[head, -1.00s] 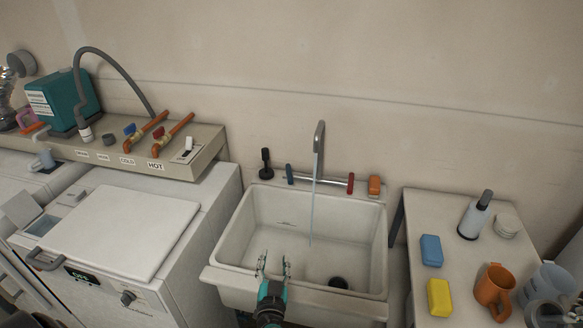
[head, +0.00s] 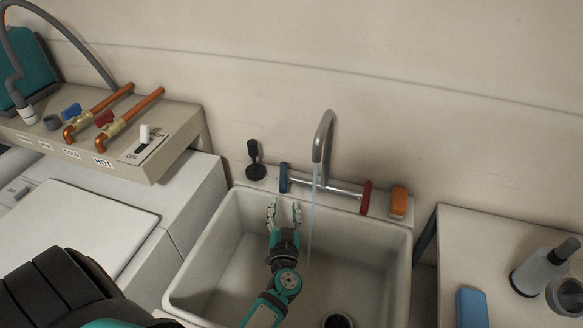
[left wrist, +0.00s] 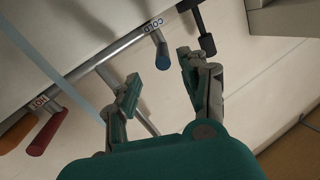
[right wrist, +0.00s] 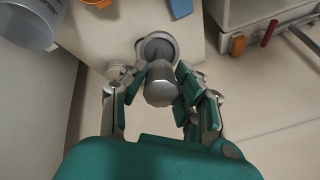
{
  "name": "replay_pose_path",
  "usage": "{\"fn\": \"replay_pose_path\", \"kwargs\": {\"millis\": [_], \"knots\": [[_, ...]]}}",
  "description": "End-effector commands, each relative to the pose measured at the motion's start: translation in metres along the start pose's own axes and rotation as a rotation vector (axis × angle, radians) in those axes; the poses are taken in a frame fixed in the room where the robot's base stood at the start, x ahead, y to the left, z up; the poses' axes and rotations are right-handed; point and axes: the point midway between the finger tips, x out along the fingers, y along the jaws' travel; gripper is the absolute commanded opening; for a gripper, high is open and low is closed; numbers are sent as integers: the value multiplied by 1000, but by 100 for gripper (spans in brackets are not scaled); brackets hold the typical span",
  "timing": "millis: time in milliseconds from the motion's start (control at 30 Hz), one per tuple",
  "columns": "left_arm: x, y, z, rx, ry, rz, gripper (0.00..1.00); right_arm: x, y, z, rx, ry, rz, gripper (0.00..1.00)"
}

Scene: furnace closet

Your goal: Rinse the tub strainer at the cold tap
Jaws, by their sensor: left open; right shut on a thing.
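The tap (head: 322,140) runs a thin stream of water (head: 312,225) into the white tub (head: 405,265). The blue cold handle (head: 284,178) is at the left end of its bar; it also shows in the left wrist view (left wrist: 162,54). My left gripper (head: 284,206) is open and empty above the tub, its fingertips just short of the cold handle and pointing at it. In the right wrist view my right gripper (right wrist: 156,80) is shut on a silver, rounded thing (right wrist: 160,91), which looks like the tub strainer. Its far side is hidden.
The red hot handle (head: 366,197) is at the bar's right end, with an orange block (head: 398,202) beside it. A black upright item (head: 254,160) stands left of the tap. The right table holds a bottle (head: 545,268) and a blue sponge (head: 471,308).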

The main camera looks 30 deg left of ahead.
Motion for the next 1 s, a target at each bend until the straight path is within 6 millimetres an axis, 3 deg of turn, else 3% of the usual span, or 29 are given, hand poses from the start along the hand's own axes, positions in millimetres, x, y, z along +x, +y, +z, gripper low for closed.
{"fn": "replay_pose_path", "kwargs": {"millis": [167,500,700,1000], "knots": [[12,0,2,0,2,-3,45,5,2,2,0,1,0,0],[78,0,4,-2,3,-3,45,28,10,11,0,1,0,0],[108,0,3,-1,2,-2,45,38,13,16,0,1,0,0],[120,0,1,1,0,-2,45,40,14,17,0,1,0,0]]}}
